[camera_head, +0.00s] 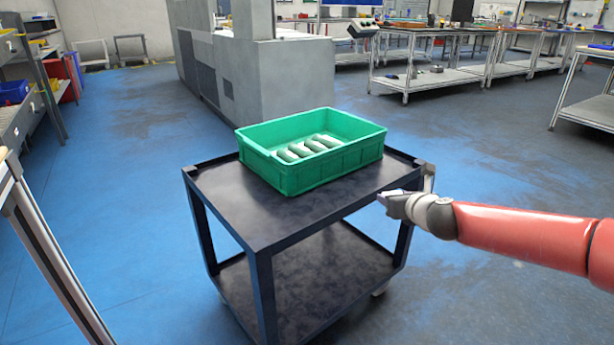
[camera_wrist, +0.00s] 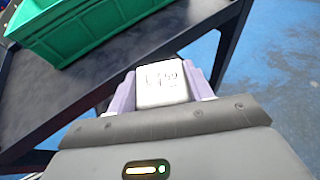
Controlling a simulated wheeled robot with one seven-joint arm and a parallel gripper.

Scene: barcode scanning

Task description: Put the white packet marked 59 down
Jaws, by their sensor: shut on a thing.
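In the wrist view the white packet (camera_wrist: 162,92) sits between the two pale purple fingers of my gripper (camera_wrist: 162,80), which is shut on it.
A green crate (camera_head: 318,173) stands on the back of the cart's top, with several pale, rounded packets (camera_head: 308,149) in it. The front of the cart's top is bare. A large grey machine (camera_head: 275,75) stands behind, and blue floor (camera_head: 120,200) lies clear to the left.

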